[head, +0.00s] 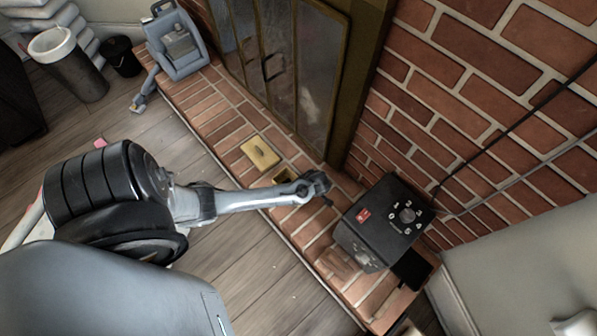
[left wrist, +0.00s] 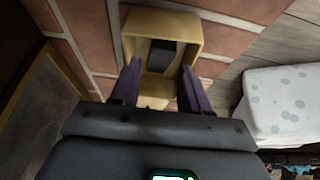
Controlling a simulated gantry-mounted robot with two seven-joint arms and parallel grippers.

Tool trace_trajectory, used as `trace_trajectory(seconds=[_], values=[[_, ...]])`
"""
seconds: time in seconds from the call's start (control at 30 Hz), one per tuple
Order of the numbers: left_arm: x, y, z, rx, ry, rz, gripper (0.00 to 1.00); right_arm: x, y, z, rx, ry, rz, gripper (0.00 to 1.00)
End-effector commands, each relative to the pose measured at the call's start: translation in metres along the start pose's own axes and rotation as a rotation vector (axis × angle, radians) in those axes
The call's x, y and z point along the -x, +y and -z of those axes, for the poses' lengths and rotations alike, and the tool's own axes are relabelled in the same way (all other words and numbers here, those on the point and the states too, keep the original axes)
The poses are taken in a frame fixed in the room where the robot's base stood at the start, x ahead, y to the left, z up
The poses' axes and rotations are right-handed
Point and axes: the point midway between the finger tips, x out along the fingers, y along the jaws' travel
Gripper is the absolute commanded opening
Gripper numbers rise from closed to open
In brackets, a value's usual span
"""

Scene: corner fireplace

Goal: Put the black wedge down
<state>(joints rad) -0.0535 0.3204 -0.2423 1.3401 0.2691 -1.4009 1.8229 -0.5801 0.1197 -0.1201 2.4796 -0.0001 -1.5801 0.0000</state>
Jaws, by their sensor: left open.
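A dark block, which looks like the black wedge (left wrist: 162,54), lies inside an open wooden box (left wrist: 133,24) in the left wrist view. My left gripper (left wrist: 158,88) is open, its two dark fingers apart over the near part of the box. The wedge shows beyond the fingertips, and I see no finger closed on it. In the head view my left gripper (head: 318,184) is over the brick hearth, beside the small box (head: 284,175). The wedge cannot be made out there. My right gripper is not in view.
The glass-fronted fireplace (head: 285,65) rises behind. A grey-blue appliance (head: 178,45) stands at the far end.

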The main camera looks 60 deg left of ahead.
Motion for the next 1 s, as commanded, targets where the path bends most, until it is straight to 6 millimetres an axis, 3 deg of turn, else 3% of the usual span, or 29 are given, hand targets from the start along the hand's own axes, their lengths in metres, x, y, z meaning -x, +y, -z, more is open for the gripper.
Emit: trace_trajectory(seconds=[0.03,0.1,0.4,1.0], values=[[0.017,0.001,0.002,-0.001,-0.001,-0.002,0.46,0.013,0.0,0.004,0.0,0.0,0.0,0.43],[0.03,0.001,0.002,0.0,-0.001,-0.001,0.46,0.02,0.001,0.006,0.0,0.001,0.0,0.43],[0.07,0.0,0.001,0.0,0.0,0.0,0.46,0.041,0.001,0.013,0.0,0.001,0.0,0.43],[0.077,0.0,0.0,0.0,0.0,0.0,0.46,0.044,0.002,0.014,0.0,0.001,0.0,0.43]])
